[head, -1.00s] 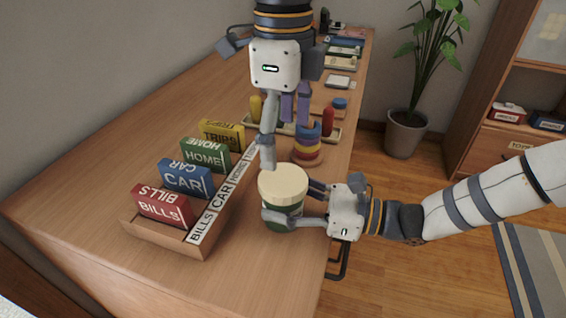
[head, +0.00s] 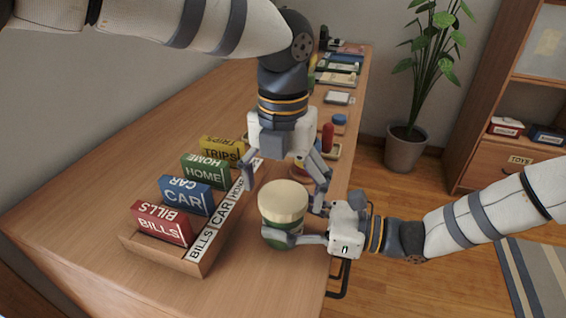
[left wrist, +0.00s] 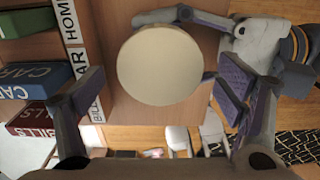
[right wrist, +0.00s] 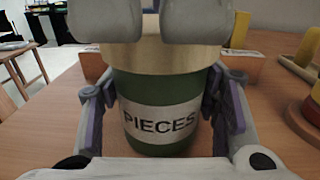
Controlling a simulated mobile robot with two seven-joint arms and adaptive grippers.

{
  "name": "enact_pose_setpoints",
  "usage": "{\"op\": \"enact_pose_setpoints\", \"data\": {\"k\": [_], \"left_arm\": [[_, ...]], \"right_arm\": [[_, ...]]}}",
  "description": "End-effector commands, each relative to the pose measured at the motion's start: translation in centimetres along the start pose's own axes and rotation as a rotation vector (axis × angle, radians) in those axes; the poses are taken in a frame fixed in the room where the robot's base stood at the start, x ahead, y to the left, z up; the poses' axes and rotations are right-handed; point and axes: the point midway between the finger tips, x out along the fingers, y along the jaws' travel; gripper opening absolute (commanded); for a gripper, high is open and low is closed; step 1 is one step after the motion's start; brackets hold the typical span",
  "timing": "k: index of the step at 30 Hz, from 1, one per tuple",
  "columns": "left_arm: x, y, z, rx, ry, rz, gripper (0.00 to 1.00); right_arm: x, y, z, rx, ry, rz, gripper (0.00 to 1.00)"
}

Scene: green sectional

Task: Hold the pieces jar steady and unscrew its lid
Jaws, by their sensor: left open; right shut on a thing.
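The pieces jar has a green body (right wrist: 165,92) with a white PIECES label and a broad cream lid (head: 283,200). It stands upright on the desk near the right edge, and its lid is on. My right gripper (right wrist: 160,105) is shut on the jar body from the right, one finger on each side. My left gripper (head: 286,183) comes down from above and behind the jar, open. In the left wrist view the round lid (left wrist: 160,65) lies between its spread fingers, with a gap on both sides. Grey finger parts hide some of the lid in the right wrist view.
A wooden sorter tray (head: 150,250) with labelled blocks stands left of the jar. A stacking-ring toy (head: 300,170) and a red peg (head: 327,137) are behind it. The desk's right edge is close beside the jar. Desk in front is clear.

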Motion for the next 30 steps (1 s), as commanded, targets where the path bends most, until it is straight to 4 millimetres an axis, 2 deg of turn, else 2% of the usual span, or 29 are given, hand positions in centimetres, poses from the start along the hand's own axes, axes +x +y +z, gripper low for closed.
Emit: {"op": "enact_pose_setpoints", "data": {"k": [3, 10, 11, 17, 21, 23, 25, 30], "left_arm": [[0.78, -0.02, 0.01, 0.0, -0.001, 0.0, 0.87], [0.9, 0.0, 0.01, 0.0, -0.002, 0.0, 0.87], [0.9, 0.0, 0.01, 0.0, -0.002, 0.0, 0.82], [0.89, 0.0, 0.01, -0.001, -0.001, 0.0, 0.37], [0.9, -0.01, -0.01, -0.042, -0.001, 0.001, 0.36], [0.9, 0.01, -0.02, -0.15, -0.001, 0.003, 0.36], [0.85, 0.0, 0.0, -0.378, -0.003, 0.004, 0.36], [0.82, 0.02, 0.0, -1.141, -0.005, 0.003, 0.36]], "right_arm": [[0.0, 0.0, 0.02, -0.001, 0.0, 0.0, 0.0], [0.0, 0.0, 0.03, -0.001, 0.0, 0.0, 0.0], [0.0, 0.0, 0.03, -0.001, 0.0, 0.0, 0.0], [0.01, 0.0, 0.03, -0.001, 0.0, 0.0, 0.0], [0.01, 0.0, 0.03, -0.001, 0.0, 0.0, 0.0], [0.01, 0.0, 0.04, -0.001, -0.001, 0.0, 0.0], [0.02, 0.01, 0.04, -0.001, -0.001, 0.0, 0.0], [0.02, 0.01, 0.04, -0.001, -0.001, 0.001, 0.0]]}}
